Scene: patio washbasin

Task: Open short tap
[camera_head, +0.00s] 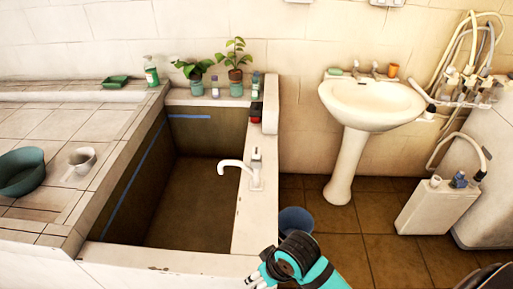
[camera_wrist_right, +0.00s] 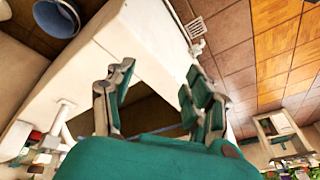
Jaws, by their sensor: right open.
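The short tap (camera_head: 256,168) is white, with a curved spout pointing left over the basin and a small upright handle on top. It stands on the right ledge of the sunken basin (camera_head: 240,245). A white tap-like shape also shows at the left of the right wrist view (camera_wrist_right: 62,106). My right gripper (camera_head: 262,277) is at the bottom of the head view, in front of the tap and apart from it. In the right wrist view its two fingers (camera_wrist_right: 160,95) are spread with nothing between them. My left gripper is not in view.
A blue bucket (camera_head: 296,221) stands on the floor right of the basin. A pedestal sink (camera_head: 372,103) is farther back. Space around the tap's spout is clear.

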